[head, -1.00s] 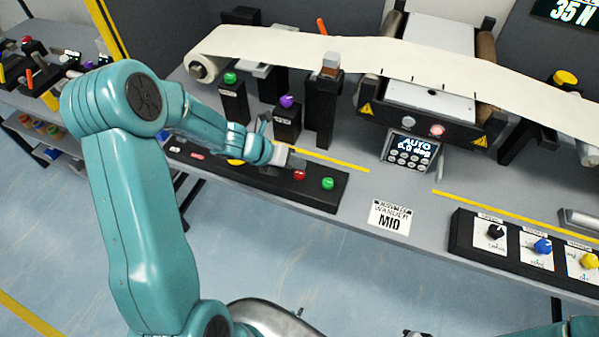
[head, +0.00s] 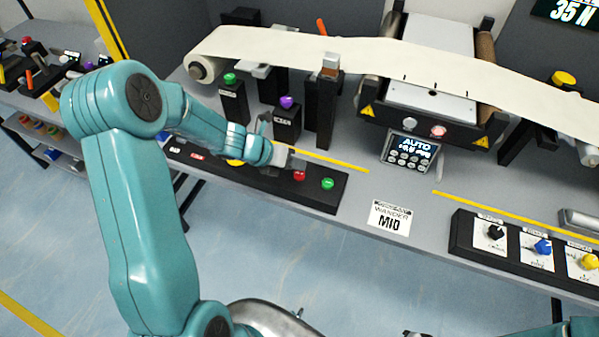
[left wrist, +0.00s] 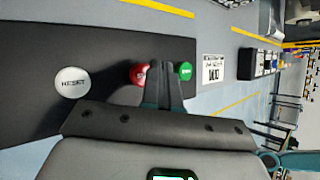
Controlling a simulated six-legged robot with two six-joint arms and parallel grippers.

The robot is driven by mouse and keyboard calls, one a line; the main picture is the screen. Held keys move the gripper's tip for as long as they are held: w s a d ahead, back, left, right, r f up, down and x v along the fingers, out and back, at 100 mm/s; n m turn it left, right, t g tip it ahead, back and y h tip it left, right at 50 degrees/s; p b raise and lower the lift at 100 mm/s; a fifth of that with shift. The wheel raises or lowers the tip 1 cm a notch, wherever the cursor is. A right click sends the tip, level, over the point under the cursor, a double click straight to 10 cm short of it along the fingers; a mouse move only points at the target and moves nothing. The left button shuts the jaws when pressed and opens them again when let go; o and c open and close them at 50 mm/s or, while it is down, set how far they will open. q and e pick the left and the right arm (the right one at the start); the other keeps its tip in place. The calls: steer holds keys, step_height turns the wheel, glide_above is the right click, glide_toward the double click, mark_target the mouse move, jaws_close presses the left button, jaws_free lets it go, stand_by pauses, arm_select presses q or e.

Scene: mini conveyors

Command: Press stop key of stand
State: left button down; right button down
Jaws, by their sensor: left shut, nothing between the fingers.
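The black button stand (head: 258,177) lies along the table's front edge. Its red key (head: 299,175) and green key (head: 327,183) are near its right end. My left gripper (head: 295,163) is shut and empty, its tip just above and behind the red key. In the left wrist view, the closed fingers (left wrist: 164,82) overlap the right side of the red key (left wrist: 138,74), with the green key (left wrist: 184,70) on their other side. I cannot tell whether they touch the red key. A white RESET key (left wrist: 72,82) sits farther left. My right gripper is not in view.
A cream web (head: 290,47) runs over rollers behind. Posts with a green knob (head: 230,79) and a purple knob (head: 287,102) stand behind my left arm. A small display (head: 410,150) reads AUTO. A knob panel (head: 515,243) is at right. Table around the label (head: 389,219) is clear.

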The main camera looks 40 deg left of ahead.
mark_target(296, 174)
arm_select(q)
steer(key=shift+f, duration=0.1)
stand_by(0.5)
steer(key=shift+f+b, duration=0.35)
steer(key=shift+f+b, duration=0.4)
steer(key=shift+f, duration=0.05)
stand_by(0.6)
steer(key=shift+r, duration=0.15)
steer(key=shift+r+p, duration=0.75)
steer(key=shift+p, duration=0.1)
step_height(296, 174, up, 5)
steer(key=p, duration=0.5)
steer(key=shift+r, duration=0.1)
